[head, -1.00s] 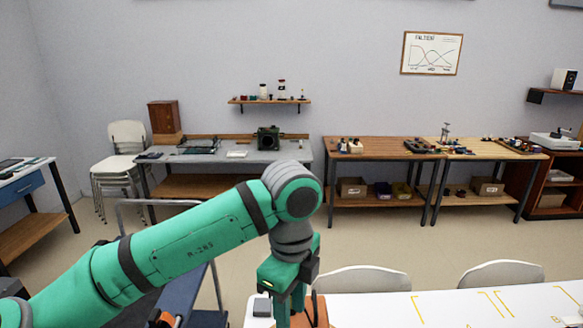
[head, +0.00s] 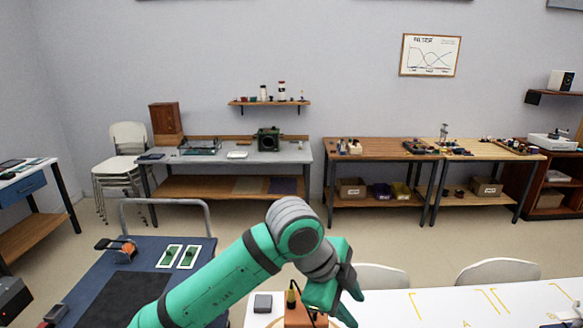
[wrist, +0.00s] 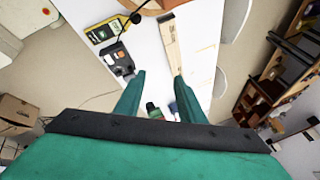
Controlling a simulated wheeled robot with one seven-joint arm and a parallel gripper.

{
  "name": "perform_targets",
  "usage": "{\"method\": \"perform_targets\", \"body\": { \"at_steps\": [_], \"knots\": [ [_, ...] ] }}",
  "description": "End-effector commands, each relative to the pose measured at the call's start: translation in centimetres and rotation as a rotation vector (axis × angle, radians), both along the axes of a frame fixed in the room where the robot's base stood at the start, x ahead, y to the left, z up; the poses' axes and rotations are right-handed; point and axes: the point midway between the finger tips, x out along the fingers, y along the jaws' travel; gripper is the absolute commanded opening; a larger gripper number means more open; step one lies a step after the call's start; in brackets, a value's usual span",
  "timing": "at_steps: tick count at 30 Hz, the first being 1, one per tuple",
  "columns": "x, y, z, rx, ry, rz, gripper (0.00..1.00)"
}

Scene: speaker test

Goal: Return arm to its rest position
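My green arm reaches in from the bottom of the head view and bends at a grey wrist joint. In the wrist view the two green fingers of my gripper (wrist: 158,92) are spread wide. Nothing is held between them; the white table top shows through the gap.
In the wrist view, a yellow multimeter (wrist: 107,29), a black device (wrist: 118,61) and a wooden strip (wrist: 171,45) lie on the table. A blue cart (head: 72,278) with two green boards (head: 179,256) stands left of it. White chairs (head: 497,271) stand behind the table.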

Motion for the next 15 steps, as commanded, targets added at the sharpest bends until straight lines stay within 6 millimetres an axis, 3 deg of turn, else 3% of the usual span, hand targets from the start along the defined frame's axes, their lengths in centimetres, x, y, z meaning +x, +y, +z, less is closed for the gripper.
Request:
{"method": "perform_targets", "body": {
  "at_steps": [1,6,15],
  "knots": [
    [0.1,-1.6,-0.2,-0.071,-0.004,0.006,0.36],
    [1.0,-5.9,0.2,-0.297,-0.024,0.064,0.36],
    [2.5,-10.9,1.5,-0.678,-0.018,0.208,0.36]
  ]
}}
